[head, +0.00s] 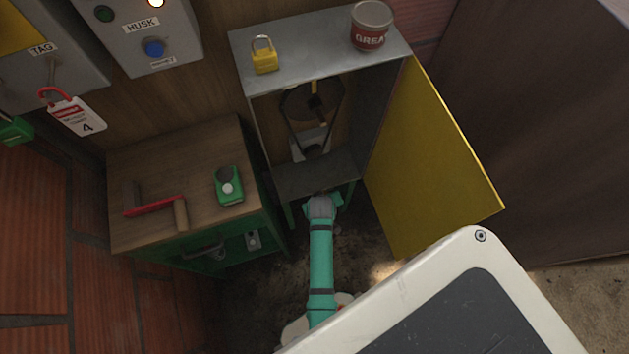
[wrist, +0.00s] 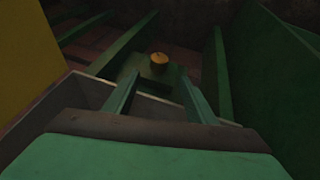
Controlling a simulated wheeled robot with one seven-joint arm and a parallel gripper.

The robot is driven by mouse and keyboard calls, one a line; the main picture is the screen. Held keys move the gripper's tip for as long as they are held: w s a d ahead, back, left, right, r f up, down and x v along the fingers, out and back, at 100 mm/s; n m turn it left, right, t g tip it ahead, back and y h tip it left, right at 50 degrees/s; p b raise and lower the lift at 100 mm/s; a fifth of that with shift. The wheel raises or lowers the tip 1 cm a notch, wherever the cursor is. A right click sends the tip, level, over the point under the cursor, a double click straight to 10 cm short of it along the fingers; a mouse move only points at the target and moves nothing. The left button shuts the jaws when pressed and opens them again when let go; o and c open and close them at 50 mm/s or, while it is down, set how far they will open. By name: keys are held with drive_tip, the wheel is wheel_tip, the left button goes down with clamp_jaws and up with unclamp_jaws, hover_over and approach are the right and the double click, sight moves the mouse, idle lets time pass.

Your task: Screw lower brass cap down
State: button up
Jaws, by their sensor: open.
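The lower brass cap (wrist: 159,59) appears in the wrist view as a small round orange-brown top on a green block (wrist: 152,75). My gripper (wrist: 158,84) has its two green fingers spread, with nothing between them. In the picture the cap lies just beyond the fingertips, between their lines; I see no contact. In the head view my arm reaches the lower front of the open grey cabinet (head: 319,51), and my gripper (head: 322,203) is seen from behind. The cap is hidden there. How far the cap is screwed down cannot be told.
The cabinet's yellow door (head: 425,165) hangs open on the right. A yellow padlock (head: 264,57) and a red can (head: 370,26) stand on top. Green rails flank my gripper.

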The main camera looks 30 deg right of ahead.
drive_tip(key=x, duration=1)
drive_tip(key=shift+w+d+f, duration=0.2)
drive_tip(key=shift+w+f, duration=0.05)
drive_tip(key=shift+w, duration=0.05)
drive_tip(key=c, duration=1)
